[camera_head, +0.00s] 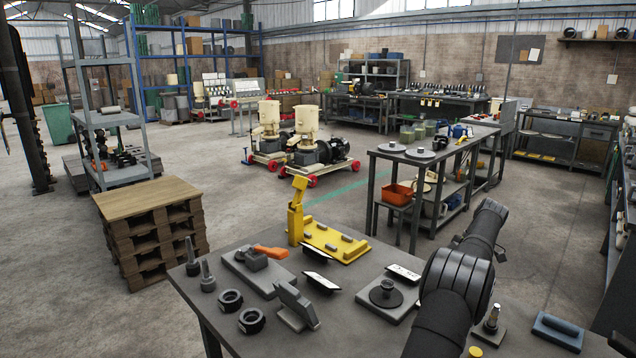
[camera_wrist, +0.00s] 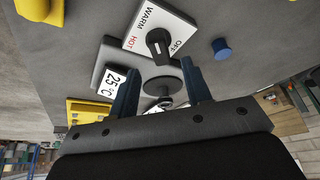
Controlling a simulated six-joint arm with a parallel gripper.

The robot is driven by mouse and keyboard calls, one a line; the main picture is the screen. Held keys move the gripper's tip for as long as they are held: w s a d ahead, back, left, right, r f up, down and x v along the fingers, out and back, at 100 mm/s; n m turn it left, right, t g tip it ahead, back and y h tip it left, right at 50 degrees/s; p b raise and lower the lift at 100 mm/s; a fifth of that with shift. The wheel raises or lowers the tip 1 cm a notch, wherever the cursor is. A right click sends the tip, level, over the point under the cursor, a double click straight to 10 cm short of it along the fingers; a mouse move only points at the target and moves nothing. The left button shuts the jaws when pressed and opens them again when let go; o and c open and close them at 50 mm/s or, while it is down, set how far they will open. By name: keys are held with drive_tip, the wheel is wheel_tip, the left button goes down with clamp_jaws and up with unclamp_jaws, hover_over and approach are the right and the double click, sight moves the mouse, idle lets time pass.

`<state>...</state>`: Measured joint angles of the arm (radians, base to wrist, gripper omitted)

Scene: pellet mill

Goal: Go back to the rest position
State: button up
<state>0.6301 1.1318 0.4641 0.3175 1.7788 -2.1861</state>
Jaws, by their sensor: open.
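My gripper (camera_wrist: 160,66) shows in the wrist view with its two dark blue fingers spread and nothing visible held between them. It hangs over the grey workbench. Beyond the fingers is a white card (camera_wrist: 150,22) marked WARM, HOT and OFF, with a black rotary knob (camera_wrist: 158,42). A dark round disc (camera_wrist: 163,86) shows in the gap between the fingers, seemingly below them. In the head view my dark arm reaches across the right part of the workbench (camera_head: 240,340). My gripper cannot be made out there.
On the workbench stand a yellow fixture (camera_head: 333,240), an orange-handled clamp (camera_head: 270,252), black rings (camera_head: 252,320), a grey angled block (camera_head: 296,304), a disc on a plate (camera_head: 386,293) and a blue block (camera_head: 557,330). A wooden pallet stack (camera_head: 150,230) stands left. Open floor lies behind.

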drive_tip(key=x, duration=0.5)
drive_tip(key=shift+a+f, duration=0.15)
drive_tip(key=shift+f, duration=0.15)
